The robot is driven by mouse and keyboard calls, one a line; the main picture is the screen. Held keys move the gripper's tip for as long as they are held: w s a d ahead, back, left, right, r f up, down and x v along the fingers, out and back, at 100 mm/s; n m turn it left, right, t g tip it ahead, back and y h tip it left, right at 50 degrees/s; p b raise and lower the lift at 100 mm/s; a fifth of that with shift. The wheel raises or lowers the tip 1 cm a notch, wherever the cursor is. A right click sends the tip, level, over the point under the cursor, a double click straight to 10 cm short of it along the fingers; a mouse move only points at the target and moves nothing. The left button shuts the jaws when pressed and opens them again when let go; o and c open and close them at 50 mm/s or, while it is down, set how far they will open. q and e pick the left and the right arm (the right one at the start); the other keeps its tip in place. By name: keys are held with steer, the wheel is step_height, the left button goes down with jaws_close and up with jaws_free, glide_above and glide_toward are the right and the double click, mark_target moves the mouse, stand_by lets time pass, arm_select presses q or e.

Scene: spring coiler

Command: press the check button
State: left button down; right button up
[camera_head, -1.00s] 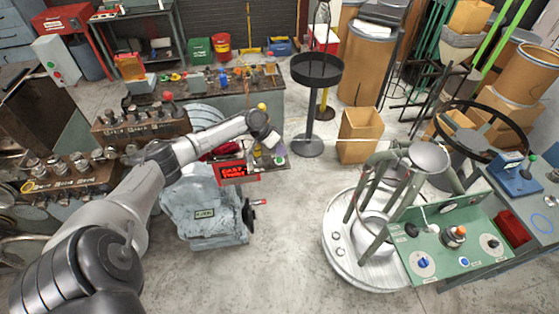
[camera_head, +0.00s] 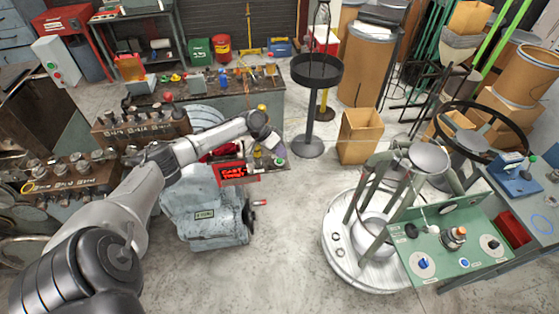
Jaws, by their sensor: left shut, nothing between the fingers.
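My left arm reaches in from the left over the grey machine (camera_head: 205,214). Its left gripper (camera_head: 280,153) is shut and empty, pointing down at the right end of the bench behind that machine. A small green button-like piece (camera_head: 279,162) shows right under the fingertips; I cannot tell whether they touch it. No label marks it as the check button. A red box with a lit red text display (camera_head: 234,172) stands just left of it; its text is too small to read surely. My right gripper is not in view.
A green control panel (camera_head: 440,262) with knobs and a round white base (camera_head: 335,262) stand at the lower right. A black round stand (camera_head: 316,70) and an open cardboard box (camera_head: 360,135) are behind. Racks of labelled parts (camera_head: 140,125) lie at left.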

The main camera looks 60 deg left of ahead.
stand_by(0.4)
arm_select(q)
steer(key=shift+f, duration=0.1)
stand_by(0.3)
steer(key=shift+f, duration=0.3)
